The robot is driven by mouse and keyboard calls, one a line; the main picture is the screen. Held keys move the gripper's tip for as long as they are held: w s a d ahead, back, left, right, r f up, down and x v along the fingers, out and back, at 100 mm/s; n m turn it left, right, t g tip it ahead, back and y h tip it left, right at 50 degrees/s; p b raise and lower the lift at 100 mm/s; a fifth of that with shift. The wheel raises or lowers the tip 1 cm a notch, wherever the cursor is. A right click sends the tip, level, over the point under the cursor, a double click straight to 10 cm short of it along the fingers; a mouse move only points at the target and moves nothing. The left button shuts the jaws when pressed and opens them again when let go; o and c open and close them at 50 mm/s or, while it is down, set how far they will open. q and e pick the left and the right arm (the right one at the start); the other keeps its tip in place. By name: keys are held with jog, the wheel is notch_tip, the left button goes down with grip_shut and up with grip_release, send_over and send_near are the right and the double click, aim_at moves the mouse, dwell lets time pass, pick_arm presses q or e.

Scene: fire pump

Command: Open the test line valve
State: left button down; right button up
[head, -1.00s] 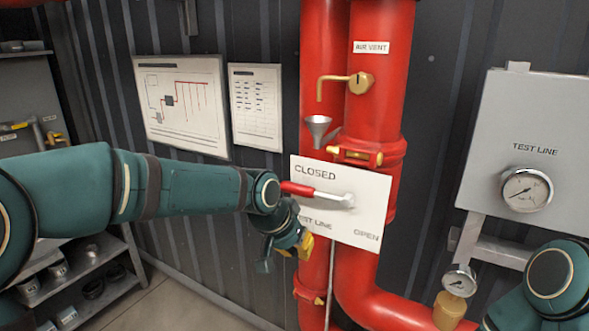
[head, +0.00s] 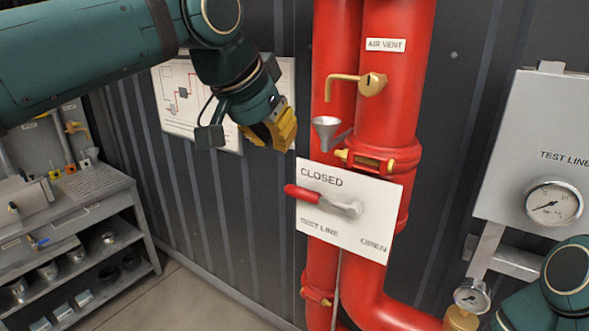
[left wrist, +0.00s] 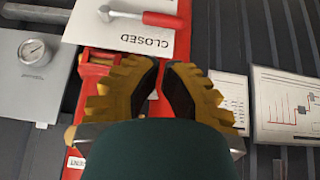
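The test line valve lever (head: 318,199) has a red grip and a grey metal arm on a white plate (head: 345,238) marked CLOSED, TEST LINE and OPEN. Its grip points left, just below the word CLOSED. My left gripper (head: 284,128) is above and left of the lever, apart from it. In the left wrist view, the fingers of this gripper (left wrist: 162,68) are parted by a narrow gap with nothing held. The red grip of the lever (left wrist: 165,20) shows beyond the fingertips there. My right gripper is out of view; only part of that arm shows at bottom right.
Red pipes (head: 392,110) stand behind the plate, with a brass air vent cock (head: 372,84) and a funnel (head: 326,130) above it. A grey gauge box (head: 545,110) is at right. Shelves (head: 90,245) stand at left. Posters hang behind my left arm.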

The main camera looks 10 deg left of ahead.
aim_at(302, 193)
pick_arm(q)
jog(key=b+x, duration=0.1)
jog(key=x, duration=1.3)
